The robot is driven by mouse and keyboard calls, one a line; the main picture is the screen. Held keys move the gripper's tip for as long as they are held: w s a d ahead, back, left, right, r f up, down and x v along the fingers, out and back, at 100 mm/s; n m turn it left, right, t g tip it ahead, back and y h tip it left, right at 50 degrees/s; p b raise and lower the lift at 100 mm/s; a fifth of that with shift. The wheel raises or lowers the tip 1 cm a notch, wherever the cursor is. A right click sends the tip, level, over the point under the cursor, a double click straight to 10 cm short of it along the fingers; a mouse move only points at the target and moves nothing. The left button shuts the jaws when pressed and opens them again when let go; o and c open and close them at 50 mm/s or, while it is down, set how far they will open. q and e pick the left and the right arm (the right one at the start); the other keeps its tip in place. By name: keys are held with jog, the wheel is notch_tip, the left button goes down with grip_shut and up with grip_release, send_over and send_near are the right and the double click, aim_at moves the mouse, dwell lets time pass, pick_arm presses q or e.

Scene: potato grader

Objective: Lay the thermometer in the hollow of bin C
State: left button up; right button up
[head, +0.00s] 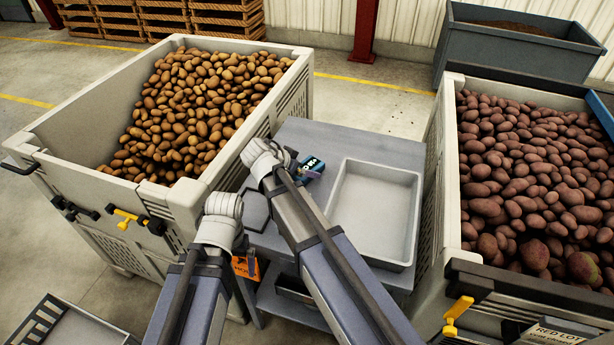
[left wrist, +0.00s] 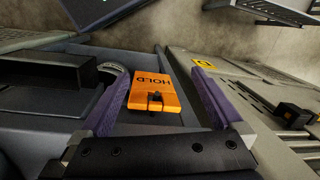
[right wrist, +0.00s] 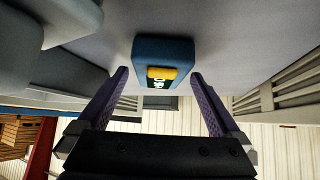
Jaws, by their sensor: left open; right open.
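A small blue device with a yellow-and-dark face, possibly the thermometer, lies on the grey table beside the tray in the head view (head: 313,166). In the right wrist view the blue device (right wrist: 165,48) is just ahead of my open right gripper (right wrist: 160,75), centred between the fingers. My left gripper (left wrist: 160,72) is open, with an orange HOLD tag (left wrist: 155,95) in view between its fingers; contact cannot be told. In the head view my wrists hide both fingertips. No letter C is readable; the bins shown are a left bin (head: 60,130) of yellow potatoes and a right bin (head: 447,160) of red ones.
A shallow empty tray (head: 411,195) sits on the grey table (head: 300,132) between the bins. A grey tub (head: 490,62) stands at the back right. A dark crate (head: 40,320) is at the lower left. Red posts and wooden crates (head: 215,20) line the back.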

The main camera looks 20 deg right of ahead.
jog(key=shift+w+d+f, duration=0.3)
jog(key=shift+d+f, duration=0.1)
jog(key=shift+f, duration=0.1)
jog(key=shift+c, duration=0.2)
jog(key=c, duration=1.3)
